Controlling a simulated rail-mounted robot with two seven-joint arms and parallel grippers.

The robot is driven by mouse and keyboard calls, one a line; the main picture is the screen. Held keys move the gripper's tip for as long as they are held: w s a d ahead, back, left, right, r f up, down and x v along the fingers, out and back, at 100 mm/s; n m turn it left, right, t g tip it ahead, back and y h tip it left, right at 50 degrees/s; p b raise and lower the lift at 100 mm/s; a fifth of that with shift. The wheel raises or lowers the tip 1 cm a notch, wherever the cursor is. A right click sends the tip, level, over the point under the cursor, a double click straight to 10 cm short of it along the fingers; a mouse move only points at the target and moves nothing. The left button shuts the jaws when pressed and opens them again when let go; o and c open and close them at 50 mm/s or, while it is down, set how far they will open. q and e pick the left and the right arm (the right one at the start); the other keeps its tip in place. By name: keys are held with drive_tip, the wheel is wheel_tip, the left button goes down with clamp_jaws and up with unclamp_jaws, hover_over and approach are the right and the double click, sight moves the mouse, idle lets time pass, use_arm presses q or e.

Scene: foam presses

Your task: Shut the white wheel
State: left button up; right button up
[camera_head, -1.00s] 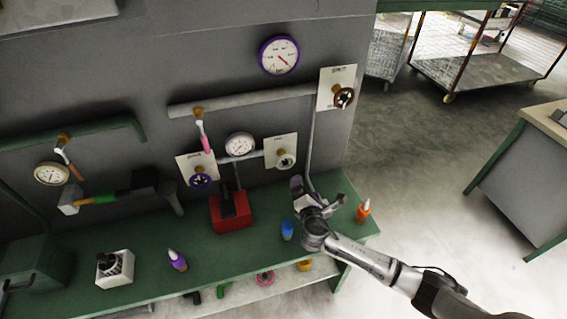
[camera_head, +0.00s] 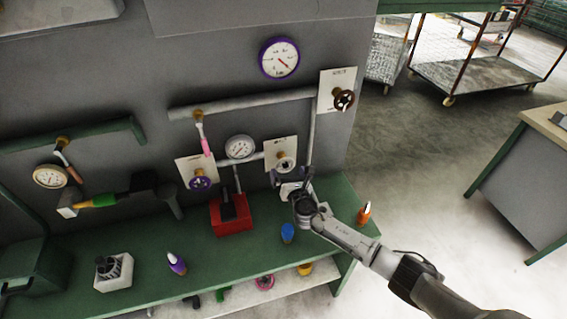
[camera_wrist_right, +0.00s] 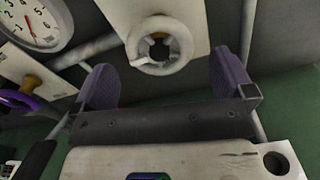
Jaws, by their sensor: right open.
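The white wheel (camera_head: 284,164) sits on a pale plate on the grey wall, above the green bench. In the right wrist view the white wheel (camera_wrist_right: 160,46) is a round ring with a dark centre, just ahead of and between my finger pads. My right gripper (camera_head: 290,180) is open and empty, just below the wheel, its fingers pointing up toward it. In the wrist view the purple pads of my right gripper (camera_wrist_right: 168,80) are wide apart on either side of the wheel, and I see no contact. My left gripper is in neither view.
A purple wheel (camera_head: 200,183) and a white gauge (camera_head: 239,147) are left of the white wheel. A dark brown wheel (camera_head: 343,99) is up and to the right. A red box (camera_head: 231,213), a blue bottle (camera_head: 288,232) and an orange bottle (camera_head: 364,213) stand on the bench.

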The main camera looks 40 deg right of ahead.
sight(286, 167)
drive_tip(key=shift+b+x, duration=0.55)
drive_tip(key=shift+x, duration=2.45)
drive_tip(key=c, duration=0.9)
